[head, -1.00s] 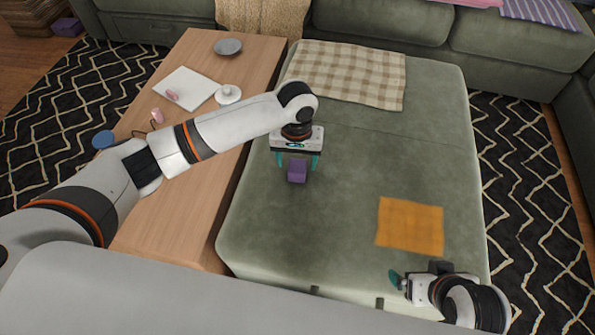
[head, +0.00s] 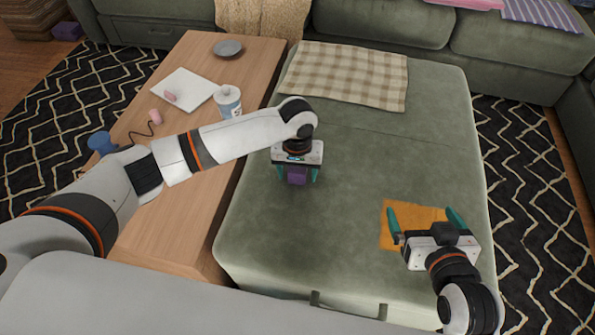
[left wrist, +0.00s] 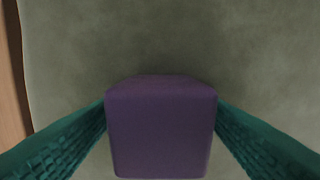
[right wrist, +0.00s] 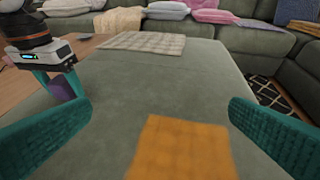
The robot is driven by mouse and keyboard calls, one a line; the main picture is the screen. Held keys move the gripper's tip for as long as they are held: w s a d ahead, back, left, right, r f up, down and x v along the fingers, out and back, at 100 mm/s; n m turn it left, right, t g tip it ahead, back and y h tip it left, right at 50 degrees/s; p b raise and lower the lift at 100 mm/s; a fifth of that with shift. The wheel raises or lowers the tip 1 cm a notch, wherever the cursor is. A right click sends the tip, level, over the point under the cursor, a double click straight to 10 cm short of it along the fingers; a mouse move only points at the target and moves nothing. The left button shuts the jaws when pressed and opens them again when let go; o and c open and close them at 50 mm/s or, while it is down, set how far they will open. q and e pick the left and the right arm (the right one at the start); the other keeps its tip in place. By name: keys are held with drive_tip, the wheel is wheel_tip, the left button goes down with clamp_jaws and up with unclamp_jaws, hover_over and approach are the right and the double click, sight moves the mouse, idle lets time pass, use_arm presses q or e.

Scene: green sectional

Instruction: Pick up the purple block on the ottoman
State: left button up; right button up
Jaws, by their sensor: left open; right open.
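The purple block (head: 297,176) is at my left gripper on the green ottoman (head: 340,240). My left gripper (head: 297,178) is open, its teal fingers on either side of the block. In the left wrist view the block (left wrist: 161,130) fills the space between the fingers, close to both; I cannot tell whether they touch it. The block also shows in the right wrist view (right wrist: 62,90), partly hidden by the left gripper. My right gripper (head: 427,218) is open and empty over the orange cloth (head: 393,241) near the ottoman's front right.
A checkered blanket (head: 345,75) lies at the ottoman's back. The wooden table (head: 180,215) on the left bears a white canister (head: 228,103), a grey plate (head: 228,47), a white sheet (head: 190,88) and a blue object (head: 101,143). The ottoman's middle is clear.

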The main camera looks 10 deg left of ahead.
use_arm(q)
drive_tip(key=c, duration=1)
drive_tip(key=shift+c, duration=0.3)
drive_tip(key=shift+r, duration=0.1)
